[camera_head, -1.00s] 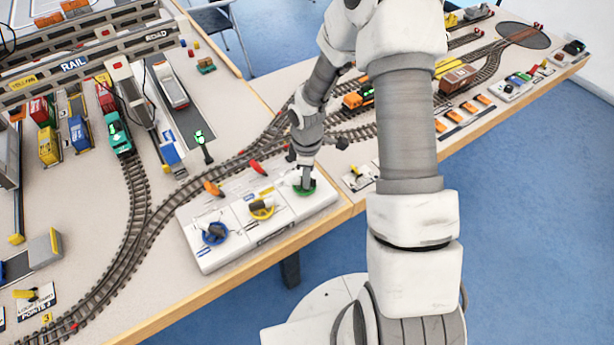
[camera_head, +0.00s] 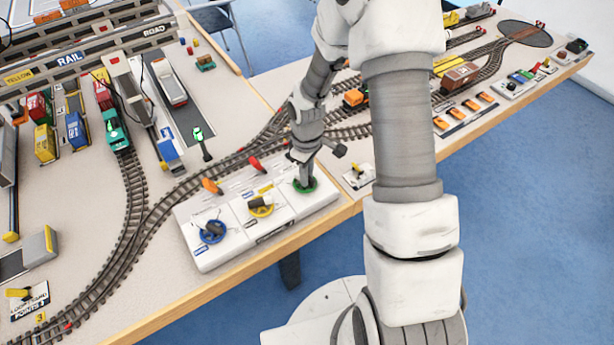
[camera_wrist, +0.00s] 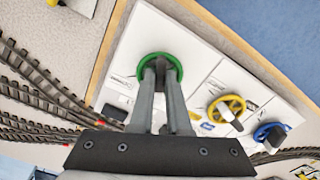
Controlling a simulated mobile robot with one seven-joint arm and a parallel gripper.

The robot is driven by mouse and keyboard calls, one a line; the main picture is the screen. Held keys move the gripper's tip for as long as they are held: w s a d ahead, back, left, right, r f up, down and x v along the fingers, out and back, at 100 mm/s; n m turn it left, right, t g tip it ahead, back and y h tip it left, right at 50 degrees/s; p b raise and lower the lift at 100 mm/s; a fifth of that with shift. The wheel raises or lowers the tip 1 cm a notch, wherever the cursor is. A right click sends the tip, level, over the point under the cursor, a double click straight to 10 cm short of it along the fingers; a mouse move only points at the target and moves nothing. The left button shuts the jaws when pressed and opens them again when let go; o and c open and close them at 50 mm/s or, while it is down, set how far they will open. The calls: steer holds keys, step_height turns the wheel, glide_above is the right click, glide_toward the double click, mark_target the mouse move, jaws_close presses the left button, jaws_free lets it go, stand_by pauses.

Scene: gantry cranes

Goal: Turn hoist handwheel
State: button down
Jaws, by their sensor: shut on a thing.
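A white control box (camera_head: 283,223) lies near the table's front edge and bears three handwheels. The green handwheel (camera_head: 305,186) is at its right end, the yellow handwheel (camera_head: 261,206) in the middle and the blue handwheel (camera_head: 213,232) at the left. My gripper (camera_head: 305,178) reaches down onto the green handwheel. In the wrist view my gripper's fingers (camera_wrist: 160,72) are close together at the green handwheel (camera_wrist: 178,66), shut on it, and hide its knob. The yellow handwheel (camera_wrist: 226,108) and blue handwheel (camera_wrist: 272,136) are free, with dark knobs.
An orange lever (camera_head: 212,186) and a red lever (camera_head: 256,164) stand at the box's back edge. Model train tracks (camera_head: 135,235) curve behind and left of it. A small panel with a yellow lever (camera_head: 357,172) lies to the right.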

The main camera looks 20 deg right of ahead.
steer(key=shift+m+b, duration=0.75)
steer(key=shift+m, duration=1.55)
steer(key=shift+s, duration=0.1)
steer(key=c, duration=0.9)
jaws_free()
step_height(320, 180, up, 18)
steer(key=shift+f+p, duration=0.25)
steer(key=shift+p, duration=0.65)
